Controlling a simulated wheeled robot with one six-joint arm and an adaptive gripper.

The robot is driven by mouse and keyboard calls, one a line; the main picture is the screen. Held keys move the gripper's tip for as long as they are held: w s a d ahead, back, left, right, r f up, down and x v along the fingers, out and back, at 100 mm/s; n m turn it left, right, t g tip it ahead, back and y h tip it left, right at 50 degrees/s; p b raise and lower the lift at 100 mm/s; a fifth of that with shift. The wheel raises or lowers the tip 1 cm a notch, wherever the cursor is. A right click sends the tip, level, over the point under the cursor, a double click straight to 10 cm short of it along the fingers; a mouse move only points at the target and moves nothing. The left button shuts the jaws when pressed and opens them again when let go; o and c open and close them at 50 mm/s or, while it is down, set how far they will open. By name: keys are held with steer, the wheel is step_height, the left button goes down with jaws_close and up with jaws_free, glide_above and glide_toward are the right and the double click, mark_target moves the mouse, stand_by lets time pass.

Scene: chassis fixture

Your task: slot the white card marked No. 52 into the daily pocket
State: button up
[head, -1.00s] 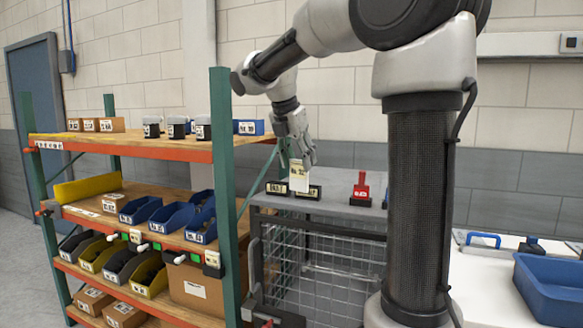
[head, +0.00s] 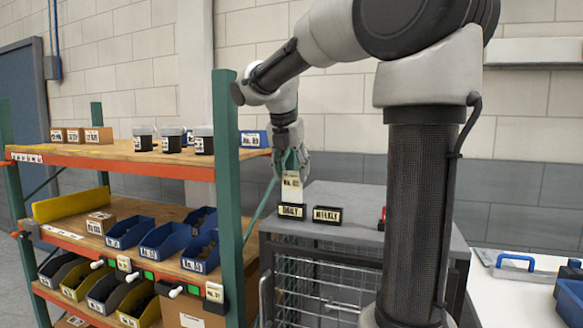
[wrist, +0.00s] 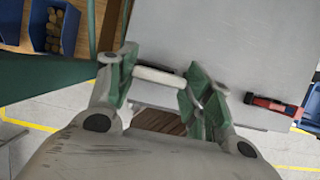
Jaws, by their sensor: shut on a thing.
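My gripper (head: 289,155) points down over the grey cabinet top and is shut on the white card (head: 292,188). The card is upright, with "No." and partly unclear digits on its face. In the wrist view it is a pale edge-on strip (wrist: 160,77) between my fingers (wrist: 157,80). The daily pocket (head: 291,212) is a small black holder with a "DAILY" label at the cabinet's front left. The card's lower edge meets the pocket's top edge in the head view; I cannot tell whether it is inside, above or behind it.
The weekly pocket (head: 327,215) stands just right of the daily pocket. A red object (head: 382,218) is farther right on the cabinet top (head: 352,200), partly behind my arm. A green shelf post (head: 228,190) and loaded shelves stand close on the left.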

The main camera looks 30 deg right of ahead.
mark_target(292, 180)
steer(key=shift+f, duration=1.5)
steer(key=o, duration=0.9)
